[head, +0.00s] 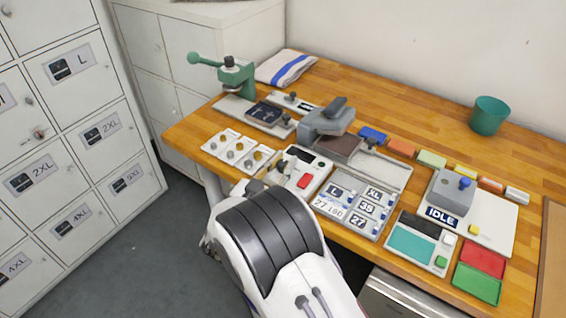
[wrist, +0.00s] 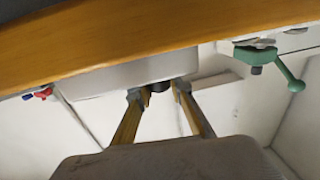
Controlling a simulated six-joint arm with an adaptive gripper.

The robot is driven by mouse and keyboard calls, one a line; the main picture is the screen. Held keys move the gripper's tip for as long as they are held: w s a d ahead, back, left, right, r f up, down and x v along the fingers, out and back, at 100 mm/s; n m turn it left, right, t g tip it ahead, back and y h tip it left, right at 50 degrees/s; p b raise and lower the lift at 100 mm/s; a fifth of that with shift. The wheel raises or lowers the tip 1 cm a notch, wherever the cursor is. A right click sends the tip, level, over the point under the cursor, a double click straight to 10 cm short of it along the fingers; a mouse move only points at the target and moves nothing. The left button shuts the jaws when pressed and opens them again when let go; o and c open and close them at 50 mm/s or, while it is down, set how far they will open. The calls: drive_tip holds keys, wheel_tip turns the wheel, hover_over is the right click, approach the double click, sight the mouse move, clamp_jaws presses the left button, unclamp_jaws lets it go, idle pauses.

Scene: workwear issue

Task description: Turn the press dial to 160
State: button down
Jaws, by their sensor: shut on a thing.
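The press control box (head: 318,172) is a light box with a dark display and a red button, at the table's front edge in the head view. The grey press (head: 325,122) stands just behind it. In the wrist view, the dark round dial (wrist: 160,86) shows at the edge of a pale box (wrist: 110,78). My gripper (wrist: 162,92) has its two fingers closed on either side of the dial. My white and black arm hides the gripper and the dial in the head view. The dial's number cannot be read.
A green hand press (head: 235,78) stands at the back left and also shows in the wrist view (wrist: 262,55). A tray of size plates (head: 376,233) lies right of the control box. The wooden table (head: 420,110) has free room at the back.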

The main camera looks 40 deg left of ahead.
drive_tip(key=shift+m+h, duration=0.6)
drive_tip(key=shift+h, duration=0.3)
drive_tip(key=c, duration=1.8)
unclamp_jaws()
drive_tip(key=shift+s, duration=6)
